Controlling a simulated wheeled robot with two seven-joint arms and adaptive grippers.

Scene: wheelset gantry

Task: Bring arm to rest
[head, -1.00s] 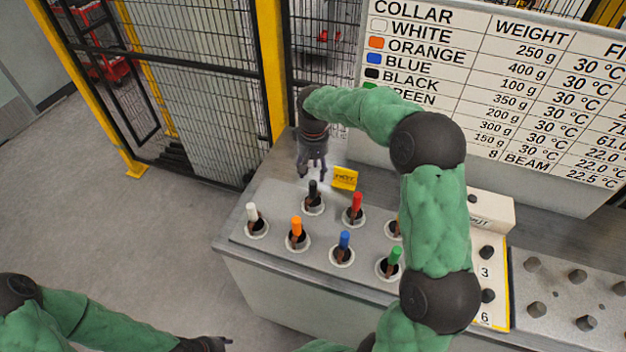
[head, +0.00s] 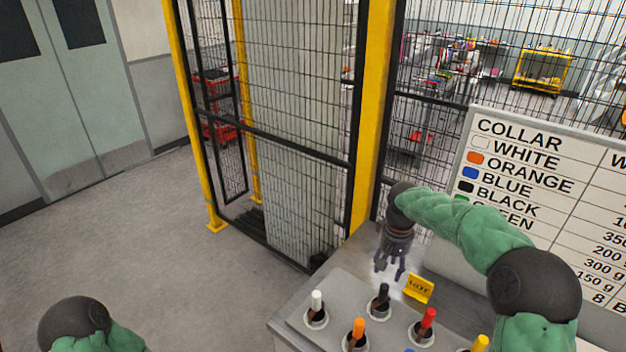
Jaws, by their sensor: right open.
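My right arm (head: 475,225) comes in from the lower right, covered in green. Its gripper (head: 388,272) points down above the back of the grey bench block, open and empty, above and apart from the black-collared piece (head: 380,295). My left arm (head: 88,330) shows only at the bottom left corner; its gripper is out of view. Several collared pieces stand in round holes: white (head: 317,300), orange (head: 358,330), red (head: 427,320) and yellow (head: 481,344).
A yellow HOT sign (head: 419,288) stands close to the right gripper. The collar chart board (head: 560,180) is behind the right arm. A mesh fence with a yellow post (head: 372,120) stands behind the bench. Open floor (head: 150,230) lies to the left.

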